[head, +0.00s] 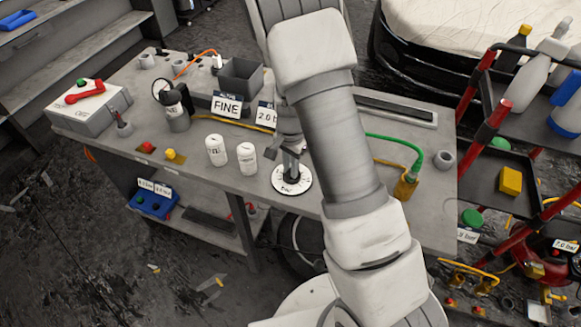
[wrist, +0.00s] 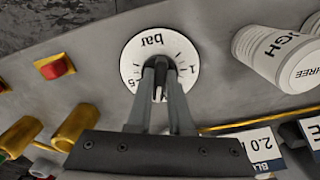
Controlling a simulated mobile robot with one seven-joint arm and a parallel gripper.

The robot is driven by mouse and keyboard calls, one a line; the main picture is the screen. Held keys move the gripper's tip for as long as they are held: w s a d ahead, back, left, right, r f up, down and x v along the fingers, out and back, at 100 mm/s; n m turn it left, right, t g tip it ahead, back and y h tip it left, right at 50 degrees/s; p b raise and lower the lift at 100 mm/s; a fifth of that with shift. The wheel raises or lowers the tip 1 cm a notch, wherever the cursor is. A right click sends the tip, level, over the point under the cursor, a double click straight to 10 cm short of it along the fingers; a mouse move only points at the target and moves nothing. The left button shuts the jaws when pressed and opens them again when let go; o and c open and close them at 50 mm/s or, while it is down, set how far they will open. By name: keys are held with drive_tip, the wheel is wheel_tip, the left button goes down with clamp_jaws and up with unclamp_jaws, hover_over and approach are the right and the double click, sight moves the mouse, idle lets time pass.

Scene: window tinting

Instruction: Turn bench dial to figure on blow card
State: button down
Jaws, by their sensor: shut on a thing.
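The bench dial is a round white disc marked "bar" (head: 292,180) near the bench's front edge. In the wrist view the dial (wrist: 151,45) appears upside down, with 1 at its right and 5 at its left. My gripper (wrist: 161,70) is shut on the dark knob (wrist: 159,92) at its middle. The fingers and gripper body hide part of the scale, so I cannot tell the pointer's exact figure. The blow card (head: 266,116) stands behind, partly hidden by my arm in the head view. It reads "2.0" in the wrist view (wrist: 262,147).
Two white canisters (head: 216,150) (head: 247,158) stand left of the dial. A FINE card (head: 227,106) stands behind them. A red button (wrist: 55,67) sits beside the dial in the wrist view. A brass fitting with a green hose (head: 406,186) is to the right.

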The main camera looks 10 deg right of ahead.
drive_tip(key=shift+n, duration=0.3)
drive_tip(key=n+b, duration=0.3)
drive_tip(key=n, duration=0.1)
drive_tip(key=shift+d+f+n, duration=0.1)
drive_tip(key=shift+d+n, duration=0.05)
drive_tip(key=shift+n, duration=0.25)
drive_tip(key=n+b, duration=0.2)
drive_tip(key=n, duration=0.4)
drive_tip(key=shift+s+d+b, duration=0.1)
drive_tip(key=shift+d+b, duration=0.05)
drive_tip(key=shift+b, duration=0.2)
drive_tip(key=c, duration=0.8)
unclamp_jaws()
wheel_tip(320, 180, up, 18)
drive_tip(key=shift+f+p, duration=0.15)
drive_tip(key=shift+p, duration=0.25)
